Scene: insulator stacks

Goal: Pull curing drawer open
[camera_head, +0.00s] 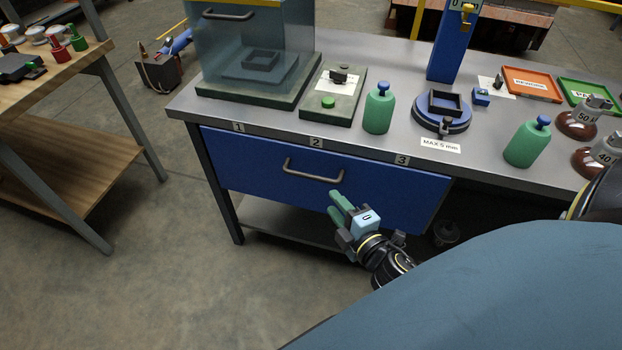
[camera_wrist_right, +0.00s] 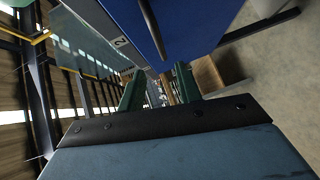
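The blue drawer (camera_head: 255,165) sits under the grey bench top, its front close below the bench edge, and it looks shut. Its dark bar handle (camera_head: 314,176) runs across the upper middle of the front. In the right wrist view the handle (camera_wrist_right: 152,30) lies ahead of the green fingers. My left gripper is not in view.
On the bench top (camera_head: 270,130) stand a clear-sided box (camera_head: 253,45), green bottles (camera_head: 379,108), a round blue fixture (camera_head: 441,112) and coloured trays. A wooden table (camera_head: 60,70) stands at left. The floor (camera_head: 190,270) before the drawer's left part is clear.

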